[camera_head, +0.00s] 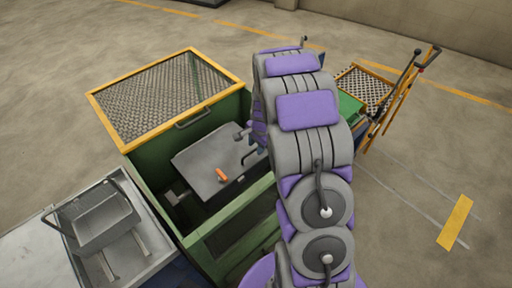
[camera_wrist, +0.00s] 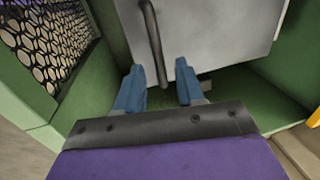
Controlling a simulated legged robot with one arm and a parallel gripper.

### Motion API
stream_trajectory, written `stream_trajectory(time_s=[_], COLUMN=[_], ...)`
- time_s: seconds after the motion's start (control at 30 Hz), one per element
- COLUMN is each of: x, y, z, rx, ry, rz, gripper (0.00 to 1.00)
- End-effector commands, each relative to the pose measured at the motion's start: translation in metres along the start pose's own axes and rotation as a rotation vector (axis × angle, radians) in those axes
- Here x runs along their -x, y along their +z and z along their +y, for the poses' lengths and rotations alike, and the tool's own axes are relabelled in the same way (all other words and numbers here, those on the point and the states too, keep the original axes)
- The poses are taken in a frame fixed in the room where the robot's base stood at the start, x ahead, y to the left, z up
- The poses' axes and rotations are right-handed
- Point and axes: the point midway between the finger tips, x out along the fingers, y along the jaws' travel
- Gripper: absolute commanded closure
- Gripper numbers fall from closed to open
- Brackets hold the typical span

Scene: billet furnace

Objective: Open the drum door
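The drum door is a flat grey metal panel (camera_head: 208,160) inside the green machine housing (camera_head: 150,172), with a small orange part on it. In the wrist view the grey panel (camera_wrist: 220,28) fills the upper middle, with a dark bar handle (camera_wrist: 152,32) on its left part. My gripper (camera_wrist: 159,64) has its two blue fingers spread apart. The handle's lower end shows between the fingers, with no clear contact on either side. In the head view my arm covers most of the gripper and the panel's right side.
A yellow-framed mesh lid (camera_head: 242,83) stands raised behind the panel. A grey metal sink-like tray (camera_head: 135,247) adjoins the housing at lower left. A yellow-framed cart (camera_head: 392,75) stands at right. Open concrete floor surrounds them.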

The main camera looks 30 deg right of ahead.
Motion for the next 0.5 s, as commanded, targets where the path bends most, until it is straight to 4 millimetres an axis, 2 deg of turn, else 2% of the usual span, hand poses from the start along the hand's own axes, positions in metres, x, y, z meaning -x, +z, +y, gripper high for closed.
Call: stream_trajectory(time_s=[0.1, 0.4, 0.5], x=[-0.0075, -0.009, -0.0089], y=[0.0002, -0.0001, -0.0002], z=[-0.0001, -0.0005, -0.0005], rx=[0.0, 0.001, 0.001], ry=[-0.001, -0.001, -0.001], rz=[0.0, 0.002, 0.002], gripper=[0.62, 0.62, 0.7])
